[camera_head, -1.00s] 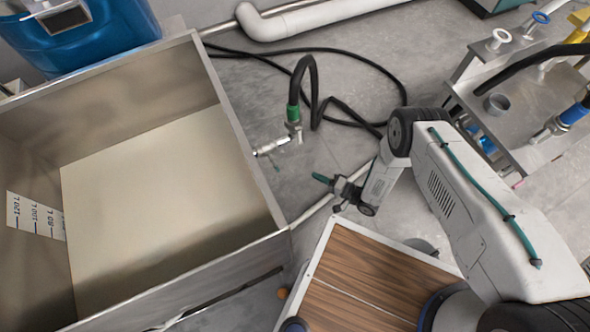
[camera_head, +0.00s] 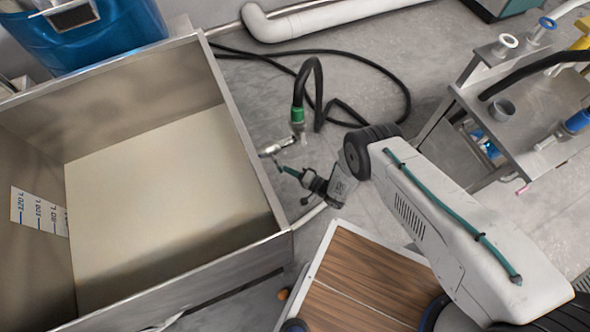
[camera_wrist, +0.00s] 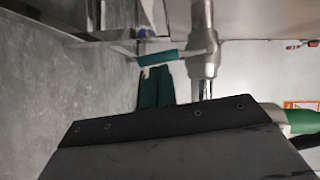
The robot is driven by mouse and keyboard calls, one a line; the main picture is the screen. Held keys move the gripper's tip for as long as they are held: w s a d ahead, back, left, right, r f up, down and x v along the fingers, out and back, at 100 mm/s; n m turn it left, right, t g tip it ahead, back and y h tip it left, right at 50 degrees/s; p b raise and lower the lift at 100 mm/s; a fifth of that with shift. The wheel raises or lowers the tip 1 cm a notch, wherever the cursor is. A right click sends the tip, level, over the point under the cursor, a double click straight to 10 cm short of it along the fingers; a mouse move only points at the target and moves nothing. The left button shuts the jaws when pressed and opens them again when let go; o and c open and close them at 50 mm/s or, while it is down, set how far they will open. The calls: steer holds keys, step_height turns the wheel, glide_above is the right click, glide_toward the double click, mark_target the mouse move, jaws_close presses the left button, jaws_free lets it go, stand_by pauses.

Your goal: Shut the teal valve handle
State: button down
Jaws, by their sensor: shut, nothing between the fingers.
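The teal valve handle (camera_wrist: 162,58) shows in the wrist view as a teal sleeve on a thin metal lever. The lever runs left from the silver valve body (camera_wrist: 204,45), roughly across the pipe. In the head view the silver valve (camera_head: 276,147) sits at the tank's right wall, under a green hose fitting; its handle is too small to make out there. My gripper (camera_head: 284,169) is shut and empty, its teal fingertips close beside the valve. In the wrist view the fingertips (camera_wrist: 160,72) lie just below the handle; I cannot tell whether they touch it.
A large open steel tank (camera_head: 240,115) fills the left. A black hose (camera_head: 318,80) rises from the green fitting (camera_head: 297,115) and loops over the grey floor. A steel cart (camera_head: 535,110) stands at the right. The floor between valve and cart is partly clear.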

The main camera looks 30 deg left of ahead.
steer(key=shift+s+a+f, duration=0.4)
steer(key=shift+s+a, duration=0.05)
steer(key=shift+s, duration=0.1)
steer(key=w+d, duration=0.1)
steer(key=d, duration=1.2)
steer(key=shift+w, duration=0.4)
